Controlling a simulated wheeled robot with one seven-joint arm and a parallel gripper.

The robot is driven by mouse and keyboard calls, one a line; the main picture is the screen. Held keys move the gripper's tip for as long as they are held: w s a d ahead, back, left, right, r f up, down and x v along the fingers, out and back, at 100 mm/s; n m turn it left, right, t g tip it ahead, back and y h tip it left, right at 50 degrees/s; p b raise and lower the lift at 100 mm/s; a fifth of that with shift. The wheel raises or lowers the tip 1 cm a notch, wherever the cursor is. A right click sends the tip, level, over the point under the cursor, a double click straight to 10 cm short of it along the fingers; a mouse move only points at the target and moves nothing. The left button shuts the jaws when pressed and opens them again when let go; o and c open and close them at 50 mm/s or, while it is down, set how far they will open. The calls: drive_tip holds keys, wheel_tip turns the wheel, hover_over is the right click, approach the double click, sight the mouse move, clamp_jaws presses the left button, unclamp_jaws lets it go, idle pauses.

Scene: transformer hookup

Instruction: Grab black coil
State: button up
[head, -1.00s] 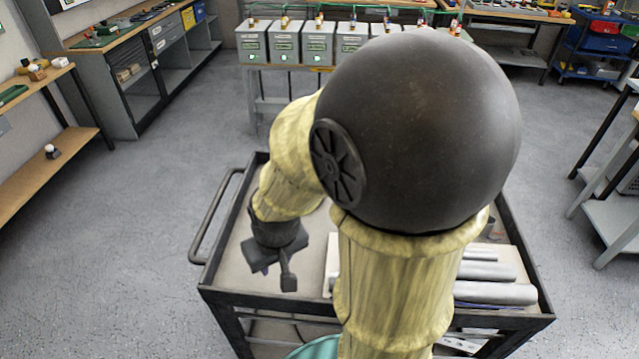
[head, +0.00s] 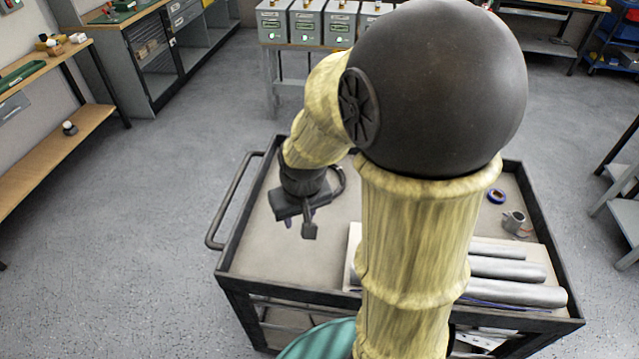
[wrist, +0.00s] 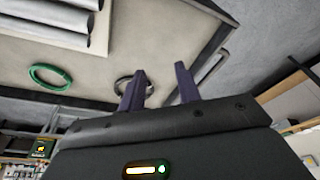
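The black coil (wrist: 122,86) is a dark ring lying on the cart top, seen in the wrist view just beyond the left finger, which covers part of it. In the head view a dark curved ring (head: 340,181) shows beside my wrist, mostly hidden by it; it looks like the same coil. My gripper (wrist: 159,82) has its two fingers spread apart with nothing between them. In the head view my gripper (head: 298,222) hangs over the left part of the cart. The coil is not in its grasp.
The cart (head: 245,262) has a raised dark rim. A green coil (wrist: 50,77) lies apart from the black one. The cart's left part is mostly clear.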

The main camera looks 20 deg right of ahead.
drive_tip(key=w+d+f+b, duration=0.3)
drive_tip(key=w, duration=0.6)
drive_tip(key=w+d+f+b, duration=0.3)
drive_tip(key=w+d+b, duration=0.1)
drive_tip(key=w, duration=0.6)
drive_tip(key=w+d+f+b, duration=0.3)
drive_tip(key=w+d+b, duration=0.1)
drive_tip(key=w, duration=0.6)
drive_tip(key=shift+d+t, duration=0.25)
drive_tip(key=shift+t, duration=0.05)
drive_tip(key=shift+f, duration=0.1)
drive_tip(key=x, duration=1.2)
drive_tip(key=shift+f+b, duration=0.15)
drive_tip(key=shift+b, duration=0.15)
drive_tip(key=shift+f, duration=0.5)
drive_tip(key=shift+s+x, duration=0.15)
drive_tip(key=shift+x, duration=0.9)
drive_tip(key=shift+s+x, duration=0.15)
drive_tip(key=shift+x, duration=0.9)
